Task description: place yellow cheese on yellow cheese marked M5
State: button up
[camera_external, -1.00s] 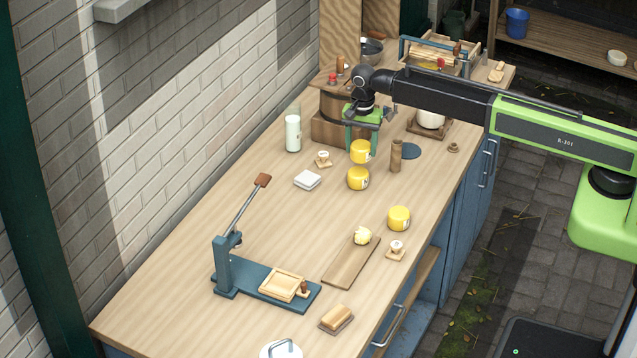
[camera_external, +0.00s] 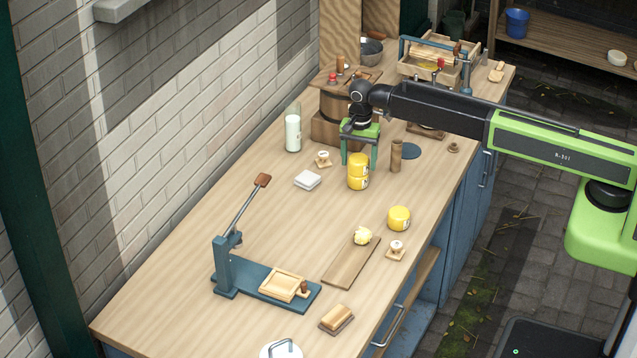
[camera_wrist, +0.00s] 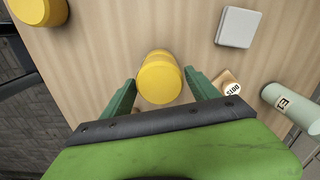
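Two round yellow cheeses stand stacked near the middle of the counter. The upper cheese (camera_external: 358,167) rests on the lower yellow cheese (camera_external: 358,183), roughly in line with it. No marking M5 is readable on either. My gripper (camera_external: 359,163) is just above and around the upper cheese, with its green fingers pointing down. In the wrist view, the upper cheese (camera_wrist: 158,78) lies between the fingertips of my gripper (camera_wrist: 158,82), with a gap on both sides, so the fingers are open. Another yellow cheese (camera_external: 399,218) stands apart, nearer the front; it also shows in the wrist view (camera_wrist: 40,8).
A wooden cylinder (camera_external: 396,156) stands close to the right of the stack. A white tile (camera_external: 307,179), a small stamp (camera_external: 323,159) and a milk bottle (camera_external: 293,131) are to the left. A wooden churn (camera_external: 340,108) stands behind.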

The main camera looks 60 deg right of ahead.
aim_at(359, 158)
jog(key=shift+o, duration=0.7)
notch_tip(359, 158, up, 13)
jog(key=p, duration=1.3)
jog(key=s+n, duration=1.6)
jog(key=s, duration=0.9)
jog(key=shift+d+f+b, duration=0.35)
